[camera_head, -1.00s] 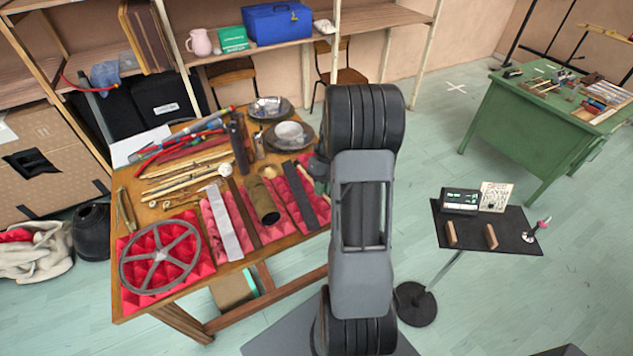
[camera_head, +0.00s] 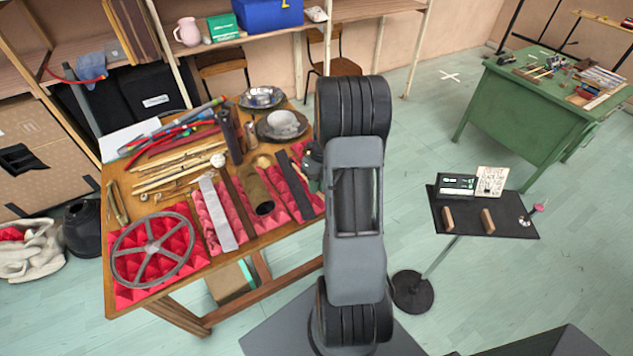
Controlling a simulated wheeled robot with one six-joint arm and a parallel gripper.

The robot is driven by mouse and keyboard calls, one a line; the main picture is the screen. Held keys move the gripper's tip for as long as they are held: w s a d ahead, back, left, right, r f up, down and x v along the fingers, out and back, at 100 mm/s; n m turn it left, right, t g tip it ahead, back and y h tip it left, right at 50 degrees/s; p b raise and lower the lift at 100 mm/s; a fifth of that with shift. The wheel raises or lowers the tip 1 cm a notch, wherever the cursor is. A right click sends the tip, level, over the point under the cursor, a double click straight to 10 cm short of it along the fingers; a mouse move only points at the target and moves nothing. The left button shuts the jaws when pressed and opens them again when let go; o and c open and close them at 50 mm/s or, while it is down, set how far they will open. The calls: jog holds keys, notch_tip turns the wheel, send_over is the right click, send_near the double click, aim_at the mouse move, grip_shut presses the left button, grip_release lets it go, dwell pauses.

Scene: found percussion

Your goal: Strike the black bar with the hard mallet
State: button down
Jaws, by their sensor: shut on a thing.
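The black bar (camera_head: 294,187) is the dark, flat bar at the right end of the row on the workbench. It lies lengthwise on red pyramid foam, and its top face is in clear view. My arm stands upright just right of it in the picture and covers the bench's right end. A small dark piece, seemingly of my wrist, shows at the arm's left edge, near the bar's far half. My gripper's fingers are hidden behind the arm.
Beside the bar on the workbench (camera_head: 128,210) lie a rusty tube (camera_head: 258,190), a pale metal bar (camera_head: 217,214) and a spoked wheel (camera_head: 153,251). Sticks and bowls lie behind. A black stand tray (camera_head: 465,222) with two wooden blocks is at right. Floor between it and the green table (camera_head: 535,115) is clear.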

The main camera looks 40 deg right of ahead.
dwell(0.4)
notch_tip(320, 180, down, 6)
jog(key=w+g, duration=0.1)
jog(key=g, duration=0.1)
notch_tip(320, 180, up, 7)
jog(key=p, duration=0.4)
jog(key=shift+w+r+p, duration=0.1)
jog(key=shift+r+p, duration=0.05)
jog(key=shift+p, duration=0.15)
